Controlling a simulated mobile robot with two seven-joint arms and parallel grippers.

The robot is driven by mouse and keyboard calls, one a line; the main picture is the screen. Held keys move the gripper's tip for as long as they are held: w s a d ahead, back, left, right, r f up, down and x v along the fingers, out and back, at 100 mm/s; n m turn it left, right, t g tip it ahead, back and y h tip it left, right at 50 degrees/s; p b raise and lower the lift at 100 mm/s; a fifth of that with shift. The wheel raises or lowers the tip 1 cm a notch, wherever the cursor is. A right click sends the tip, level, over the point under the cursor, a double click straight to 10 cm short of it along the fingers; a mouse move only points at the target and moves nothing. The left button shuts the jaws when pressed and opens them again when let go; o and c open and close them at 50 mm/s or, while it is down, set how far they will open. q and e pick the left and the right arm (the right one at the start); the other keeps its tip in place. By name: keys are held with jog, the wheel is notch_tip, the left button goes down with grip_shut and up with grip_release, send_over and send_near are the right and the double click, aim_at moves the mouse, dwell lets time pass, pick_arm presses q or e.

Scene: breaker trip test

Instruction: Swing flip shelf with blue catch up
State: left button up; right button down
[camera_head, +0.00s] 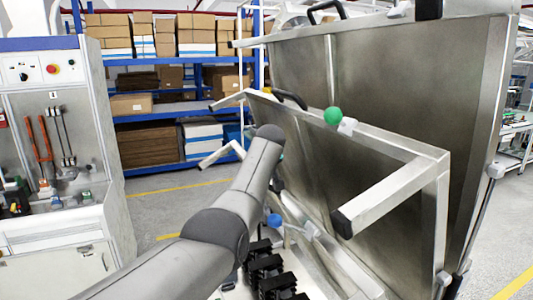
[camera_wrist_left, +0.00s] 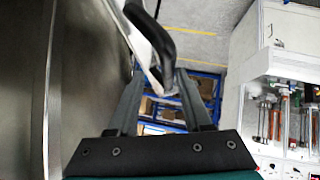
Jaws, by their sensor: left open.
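A blue ball catch (camera_head: 274,220) sits low in the head view, beside a low metal shelf (camera_head: 338,262) that is partly hidden by my left arm and the shelf above. A tilted metal shelf with a green ball catch (camera_head: 333,116) stands above it. In the left wrist view my left gripper (camera_wrist_left: 158,82) is open, its two fingers either side of a metal edge with a curved black handle (camera_wrist_left: 154,32). I cannot tell which shelf that handle belongs to, or whether the fingers touch it. In the head view the left gripper is hidden behind my arm. My right gripper is not in view.
A large raised metal panel (camera_head: 390,90) fills the back right. A row of black blocks (camera_head: 268,270) lies below the blue catch. A tool cabinet (camera_head: 60,200) stands at left. Blue racks with boxes (camera_head: 195,80) stand behind. Open floor (camera_head: 165,200) shows between cabinet and shelves.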

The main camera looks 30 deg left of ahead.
pick_arm(q)
jog(key=shift+s+d+r, duration=0.1)
jog(key=shift+s+r, duration=0.05)
jog(key=shift+s, duration=0.1)
jog(key=b+v, duration=0.2)
jog(key=v, duration=1)
jog(key=shift+s+d+r+b, duration=0.15)
jog(key=shift+r+b, duration=0.1)
jog(key=shift+b, duration=0.05)
dwell(0.5)
